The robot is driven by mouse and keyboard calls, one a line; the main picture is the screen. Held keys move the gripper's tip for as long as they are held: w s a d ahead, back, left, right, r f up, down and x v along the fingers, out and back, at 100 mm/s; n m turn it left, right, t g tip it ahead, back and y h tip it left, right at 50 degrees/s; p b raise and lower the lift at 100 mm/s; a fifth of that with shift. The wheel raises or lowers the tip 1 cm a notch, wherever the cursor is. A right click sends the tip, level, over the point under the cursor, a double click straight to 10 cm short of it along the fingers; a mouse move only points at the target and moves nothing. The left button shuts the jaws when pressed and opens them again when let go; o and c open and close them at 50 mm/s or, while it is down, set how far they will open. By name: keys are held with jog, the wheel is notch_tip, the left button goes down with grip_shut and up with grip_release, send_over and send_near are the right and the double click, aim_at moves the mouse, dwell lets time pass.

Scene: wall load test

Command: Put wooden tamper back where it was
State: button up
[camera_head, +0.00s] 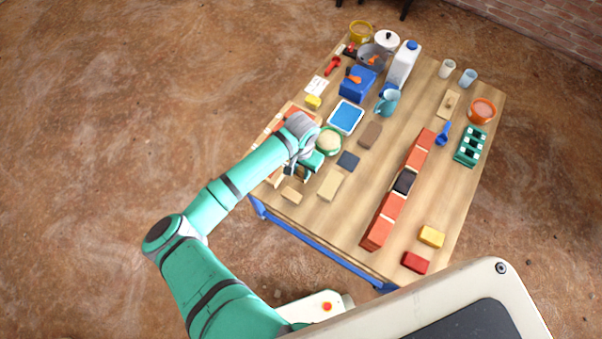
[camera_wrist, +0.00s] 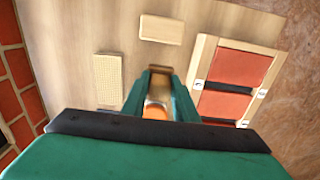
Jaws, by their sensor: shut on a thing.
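My gripper (camera_head: 304,166) is over the left front part of the table, near a wooden frame with red bricks. It also shows in the wrist view (camera_wrist: 160,78), its two green fingers shut on a brown wooden piece (camera_wrist: 158,83), which I take for the wooden tamper. An orange and white part shows lower between the fingers. The arm and fingers hide most of the held thing, and I cannot tell whether it touches the table.
The wooden frame (camera_wrist: 200,72) holding bricks is right of the fingers in the wrist view. A textured tan block (camera_wrist: 108,80) lies left, a small tan block (camera_wrist: 160,29) ahead. A green-rimmed bowl (camera_head: 329,141) stands close by. A red brick row (camera_head: 391,207) crosses the table's right half.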

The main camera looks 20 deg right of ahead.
aim_at(301, 174)
jog(key=shift+f, duration=1.45)
jog(key=shift+f, duration=0.15)
jog(key=o, duration=1.1)
jog(key=shift+d, duration=0.1)
